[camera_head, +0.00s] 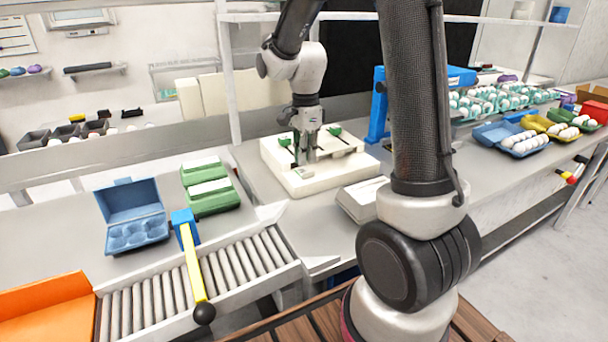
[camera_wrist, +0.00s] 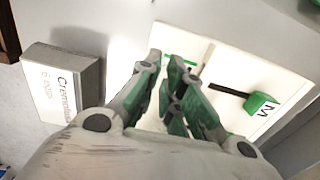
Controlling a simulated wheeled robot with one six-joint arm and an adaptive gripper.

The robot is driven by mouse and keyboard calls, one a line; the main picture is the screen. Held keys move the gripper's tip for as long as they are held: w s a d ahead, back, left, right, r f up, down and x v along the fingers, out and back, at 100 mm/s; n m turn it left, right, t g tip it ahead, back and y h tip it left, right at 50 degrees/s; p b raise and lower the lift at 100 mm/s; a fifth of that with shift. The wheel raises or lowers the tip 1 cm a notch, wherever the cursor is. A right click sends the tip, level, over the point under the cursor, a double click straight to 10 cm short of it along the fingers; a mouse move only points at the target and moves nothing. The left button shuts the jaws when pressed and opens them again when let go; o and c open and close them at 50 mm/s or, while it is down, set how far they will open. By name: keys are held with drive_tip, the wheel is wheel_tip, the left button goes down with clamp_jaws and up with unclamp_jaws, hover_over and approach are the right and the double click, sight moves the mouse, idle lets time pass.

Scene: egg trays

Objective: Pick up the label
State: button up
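My gripper (camera_head: 307,158) points down over a white stand (camera_head: 318,184) on the bench. In the wrist view the gripper (camera_wrist: 164,62) has its fingertips close together, with a narrow gap through which the white stand (camera_wrist: 224,62) shows. I see nothing held between them. The stand carries green-tipped dark levers, one at its right (camera_head: 335,130) and one at its left (camera_head: 284,142). A green block (camera_wrist: 260,103) with a white tag marked "M" (camera_wrist: 264,109) shows right of the gripper. I cannot tell which piece is the label; the fingers hide part of the stand.
A white carton with printed writing (camera_wrist: 62,88) lies beside the stand, also in the head view (camera_head: 362,199). A roller conveyor (camera_head: 150,302), an open blue egg carton (camera_head: 136,233) and green cartons (camera_head: 212,205) are at left. Egg trays (camera_head: 510,100) fill the right bench.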

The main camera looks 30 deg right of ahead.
sight(303, 179)
drive_tip(key=f, duration=0.5)
drive_tip(key=shift+a+f, duration=0.1)
drive_tip(key=shift+a, duration=0.15)
clamp_jaws()
